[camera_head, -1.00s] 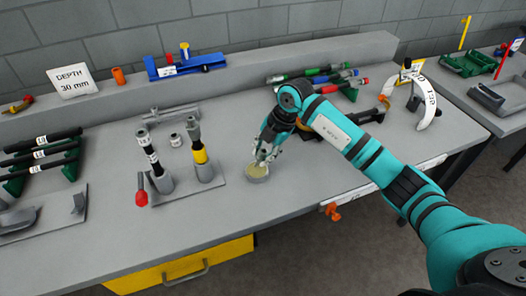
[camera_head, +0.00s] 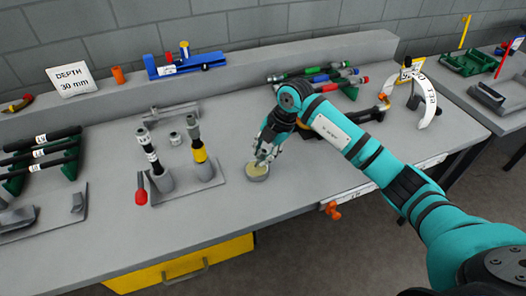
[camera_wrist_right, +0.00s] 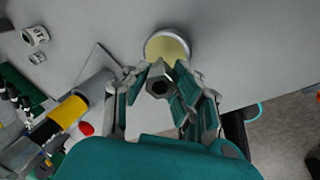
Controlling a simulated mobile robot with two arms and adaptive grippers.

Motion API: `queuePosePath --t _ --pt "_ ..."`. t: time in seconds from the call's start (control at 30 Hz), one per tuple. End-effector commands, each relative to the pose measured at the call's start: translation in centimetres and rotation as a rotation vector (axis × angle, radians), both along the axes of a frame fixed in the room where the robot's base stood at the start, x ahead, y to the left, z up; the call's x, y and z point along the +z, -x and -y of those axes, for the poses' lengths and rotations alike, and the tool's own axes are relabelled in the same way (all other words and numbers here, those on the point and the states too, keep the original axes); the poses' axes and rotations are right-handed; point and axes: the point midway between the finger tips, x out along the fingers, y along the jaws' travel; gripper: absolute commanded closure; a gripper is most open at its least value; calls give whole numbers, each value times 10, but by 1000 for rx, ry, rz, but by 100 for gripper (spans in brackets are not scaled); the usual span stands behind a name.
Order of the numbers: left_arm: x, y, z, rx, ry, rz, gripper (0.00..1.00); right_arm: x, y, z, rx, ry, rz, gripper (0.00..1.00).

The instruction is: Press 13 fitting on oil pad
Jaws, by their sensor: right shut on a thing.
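The oil pad is a small round dish with a pale yellow face (camera_head: 257,173) on the bench near its front edge; it also shows in the right wrist view (camera_wrist_right: 166,44). My right gripper (camera_head: 263,158) is over the pad's far side, pointing down. In the right wrist view my right gripper (camera_wrist_right: 162,92) is shut on a grey hexagonal metal fitting (camera_wrist_right: 159,86) with a dark bore. The fitting overlaps the pad's near edge in that view; I cannot tell whether they touch. Its size mark is not readable. My left gripper is not in view.
Left of the pad, a grey plate (camera_head: 183,190) carries upright hose pieces, one with a yellow band (camera_head: 199,153). A loose grey fitting (camera_head: 175,139) stands behind. A hose rack (camera_head: 40,155) is farther left. The bench right of the pad is largely clear.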

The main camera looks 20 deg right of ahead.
Motion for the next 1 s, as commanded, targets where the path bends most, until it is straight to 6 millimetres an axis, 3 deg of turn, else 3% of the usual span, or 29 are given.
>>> queuePosePath --t 1.0 --pt "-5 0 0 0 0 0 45 -9 0 0 0 0 0 100"
